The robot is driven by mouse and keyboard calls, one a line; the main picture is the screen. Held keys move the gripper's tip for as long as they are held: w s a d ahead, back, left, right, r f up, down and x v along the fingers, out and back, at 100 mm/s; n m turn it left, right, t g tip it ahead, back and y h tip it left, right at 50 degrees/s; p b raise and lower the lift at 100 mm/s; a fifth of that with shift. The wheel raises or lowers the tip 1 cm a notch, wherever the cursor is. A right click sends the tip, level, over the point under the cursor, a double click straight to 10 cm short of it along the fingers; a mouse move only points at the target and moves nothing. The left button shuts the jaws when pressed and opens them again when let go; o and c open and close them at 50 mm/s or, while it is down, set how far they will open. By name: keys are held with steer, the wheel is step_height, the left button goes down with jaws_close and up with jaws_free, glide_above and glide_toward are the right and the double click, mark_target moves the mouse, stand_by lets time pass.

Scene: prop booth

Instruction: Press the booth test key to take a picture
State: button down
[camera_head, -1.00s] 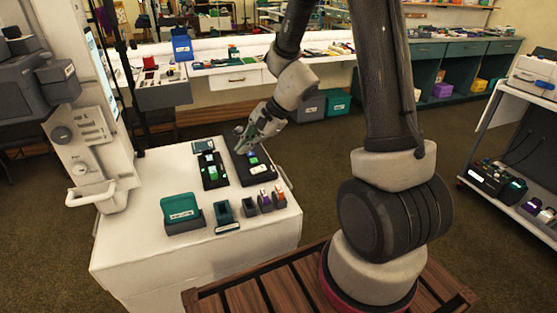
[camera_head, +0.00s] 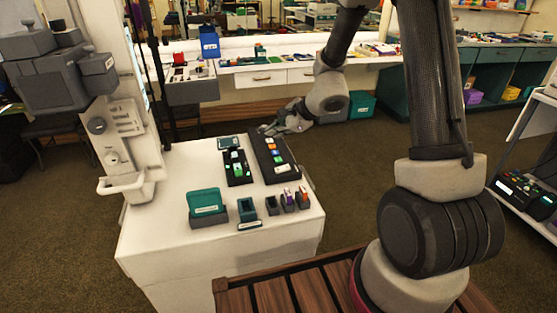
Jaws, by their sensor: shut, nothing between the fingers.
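A black panel (camera_head: 286,174) with several coloured keys lies on the white stand (camera_head: 172,242). It shows orange, white and blue keys; I cannot read their labels, so I cannot tell which one is the test key. My gripper (camera_head: 268,129) is shut and empty at the far end of the panel. It looks to be above the panel's back edge; whether it touches is too small to tell. The photo booth machine (camera_head: 120,125), with a pale column, knobs and a white tray, stands at the left of the stand.
Left of the panel is a black tray (camera_head: 238,181) with green and white pieces. In front stand a teal box (camera_head: 205,202), a small teal holder (camera_head: 247,209) and several small dark holders (camera_head: 288,203). The stand's front left is clear. A wooden slatted surface (camera_head: 290,296) lies nearer.

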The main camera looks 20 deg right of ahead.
mark_target(277, 161)
steer(key=shift+f, duration=3.55)
steer(key=shift+f, duration=0.15)
steer(key=shift+f, duration=0.25)
steer(key=shift+f, duration=0.35)
steer(key=shift+r, duration=0.8)
steer(key=shift+r, duration=2.5)
